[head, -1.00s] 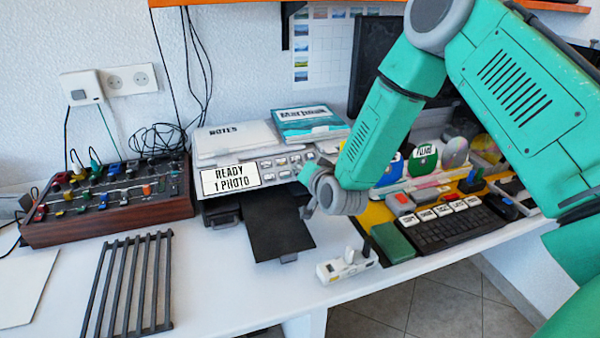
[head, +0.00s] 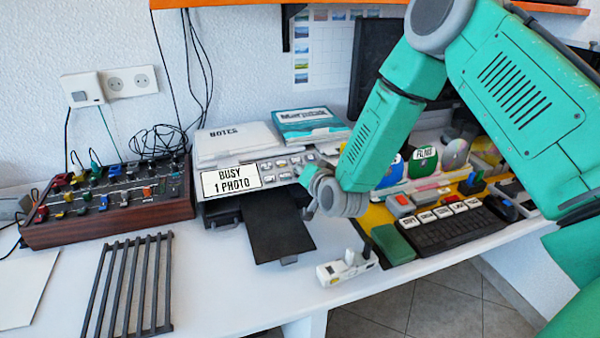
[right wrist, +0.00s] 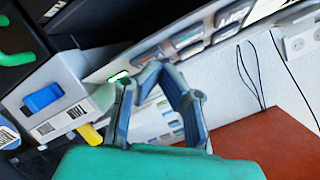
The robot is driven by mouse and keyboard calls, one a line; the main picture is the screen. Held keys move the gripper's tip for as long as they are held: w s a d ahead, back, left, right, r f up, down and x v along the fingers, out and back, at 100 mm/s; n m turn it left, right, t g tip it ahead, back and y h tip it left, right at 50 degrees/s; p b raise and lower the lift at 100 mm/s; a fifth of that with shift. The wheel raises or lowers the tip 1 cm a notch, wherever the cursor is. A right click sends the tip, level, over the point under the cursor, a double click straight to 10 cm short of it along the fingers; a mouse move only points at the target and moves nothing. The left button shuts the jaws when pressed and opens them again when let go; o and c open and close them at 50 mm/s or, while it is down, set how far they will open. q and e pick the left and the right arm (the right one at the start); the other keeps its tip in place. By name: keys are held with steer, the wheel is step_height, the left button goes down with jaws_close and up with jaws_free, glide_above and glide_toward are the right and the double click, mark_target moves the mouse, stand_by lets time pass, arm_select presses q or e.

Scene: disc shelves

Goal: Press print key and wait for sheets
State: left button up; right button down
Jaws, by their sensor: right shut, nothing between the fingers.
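The white printer (head: 212,150) stands at the back of the table. Its display (head: 231,180) reads "BUSY 1 PHOTO". Small keys (head: 283,162) sit right of the display. The black output tray (head: 277,228) sticks out in front and looks bare. My right gripper (head: 311,207) is at the printer's front right, mostly hidden behind its own wrist. In the right wrist view its fingers (right wrist: 143,82) are shut and empty, close to a small green-lit spot (right wrist: 118,77). Whether they touch a key I cannot tell. My left gripper is out of view.
A control board with knobs (head: 110,225) and a black rack (head: 130,285) lie at the left. A white device (head: 345,268) stands by the table's front edge. A keyboard (head: 445,230) and a green block (head: 393,243) are at the right, under my right arm.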

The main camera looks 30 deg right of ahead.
steer(key=shift+s+r+p, duration=0.3)
steer(key=shift+r, duration=0.2)
